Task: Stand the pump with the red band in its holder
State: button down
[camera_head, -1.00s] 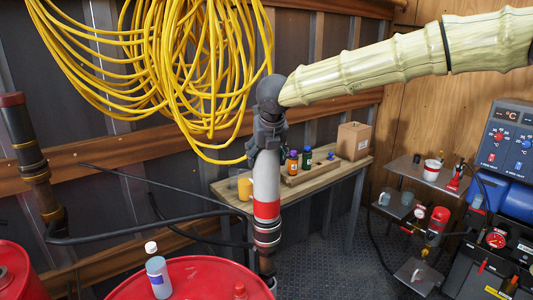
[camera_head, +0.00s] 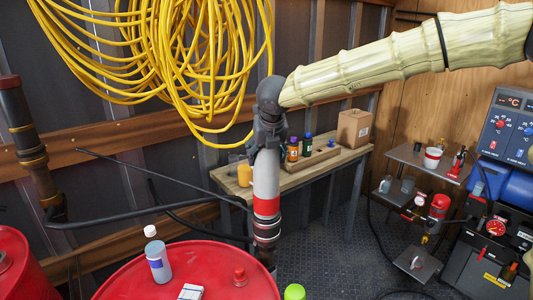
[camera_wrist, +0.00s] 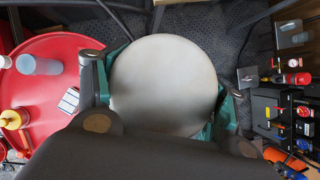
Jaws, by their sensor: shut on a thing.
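The pump with the red band (camera_head: 266,178) is a pale grey upright cylinder with a red ring and a dark lower end. My gripper (camera_head: 268,138) is shut around its upper part and holds it roughly upright in the head view. In the wrist view the pump's pale round end (camera_wrist: 165,85) fills the space between the fingers, with teal parts at its sides. The pump's bottom tip is close to the red drum's far right edge in the head picture; I cannot tell whether it touches anything. I cannot make out its holder with certainty.
A red drum (camera_head: 215,270) carries a bottle (camera_head: 158,257) and a red cap. A dark pump-like tube (camera_head: 28,140) stands at the left wall. Black hoses cross behind. A wooden bench (camera_head: 325,163) stands behind; shelves and a control panel (camera_head: 503,128) are right. Floor between is clear.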

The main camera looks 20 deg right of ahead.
jog(key=shift+r, duration=0.2)
jog(key=shift+c, duration=0.6)
grip_release()
jog(key=shift+s, duration=0.1)
jog(key=shift+f, duration=0.1)
jog(key=shift+f, duration=0.2)
jog(key=v, duration=1.2)
jog(key=shift+r, duration=0.2)
